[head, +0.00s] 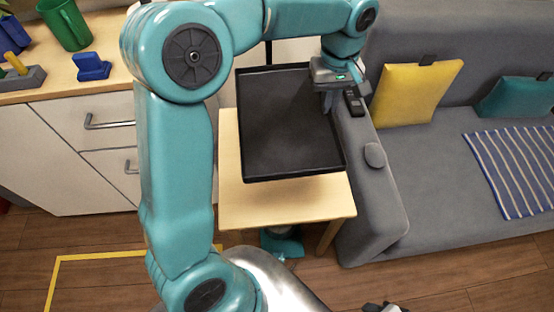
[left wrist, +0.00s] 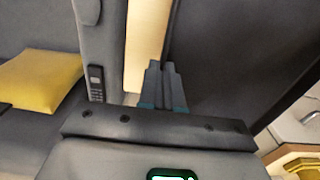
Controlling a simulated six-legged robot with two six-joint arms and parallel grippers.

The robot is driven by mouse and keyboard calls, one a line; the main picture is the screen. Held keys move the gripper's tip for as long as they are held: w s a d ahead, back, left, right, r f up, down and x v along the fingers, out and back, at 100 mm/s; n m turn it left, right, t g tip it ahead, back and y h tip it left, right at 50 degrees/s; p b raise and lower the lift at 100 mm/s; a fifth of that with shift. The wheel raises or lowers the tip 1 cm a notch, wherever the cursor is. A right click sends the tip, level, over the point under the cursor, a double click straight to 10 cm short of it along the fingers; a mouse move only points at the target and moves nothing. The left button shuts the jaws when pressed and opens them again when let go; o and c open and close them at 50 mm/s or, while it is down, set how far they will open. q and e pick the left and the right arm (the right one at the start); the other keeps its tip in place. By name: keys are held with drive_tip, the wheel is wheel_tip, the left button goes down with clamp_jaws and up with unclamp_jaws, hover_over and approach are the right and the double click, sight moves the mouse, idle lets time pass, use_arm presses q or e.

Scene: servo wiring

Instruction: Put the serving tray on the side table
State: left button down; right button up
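The serving tray (head: 285,120) is black, rectangular and low-rimmed. In the head view it is over the light wooden side table (head: 240,205), covering much of its top and reaching past its far edge. It looks raised above the top, but I cannot tell whether any part touches. My left gripper (head: 330,100) is at the tray's right rim, pointing down.
A grey sofa (head: 440,150) stands close on the right; its armrest (head: 375,205) borders the table and holds a dark remote or phone (head: 354,102). A yellow cushion (head: 415,92) is on the sofa. A counter (head: 105,70) with a green mug (head: 65,25) is at the left.

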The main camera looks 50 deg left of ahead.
sight(281, 98)
use_arm(q)
drive_tip(key=s+a+f+n+b, duration=0.1)
drive_tip(key=a+n, duration=0.2)
drive_tip(key=n, duration=0.2)
drive_tip(key=s+a+n+b, duration=0.1)
drive_tip(key=a+n+b, duration=0.1)
drive_tip(key=n, duration=0.3)
drive_tip(key=s+a+f+n+b, duration=0.1)
drive_tip(key=a+n+b, duration=0.1)
drive_tip(key=a+n, duration=0.2)
drive_tip(key=shift+s+f+n, duration=0.3)
drive_tip(key=shift+s+n, duration=0.1)
drive_tip(key=shift+n, duration=0.3)
drive_tip(key=shift+s+a+f+n+b, duration=0.1)
drive_tip(key=shift+s+a+n+b, duration=0.15)
drive_tip(key=shift+n, duration=0.3)
drive_tip(key=shift+s+a+n+b, duration=0.1)
drive_tip(key=shift+a+n+b, duration=0.15)
drive_tip(key=shift+n, duration=0.3)
drive_tip(key=shift+a+f+b, duration=0.1)
drive_tip(key=shift+f+b, duration=3.9)
drive_tip(key=shift+f, duration=5.8)
drive_tip(key=shift+f, duration=0.1)
drive_tip(key=shift+f, duration=0.15)
drive_tip(key=c, duration=1.3)
unclamp_jaws()
drive_tip(key=shift+c, duration=0.2)
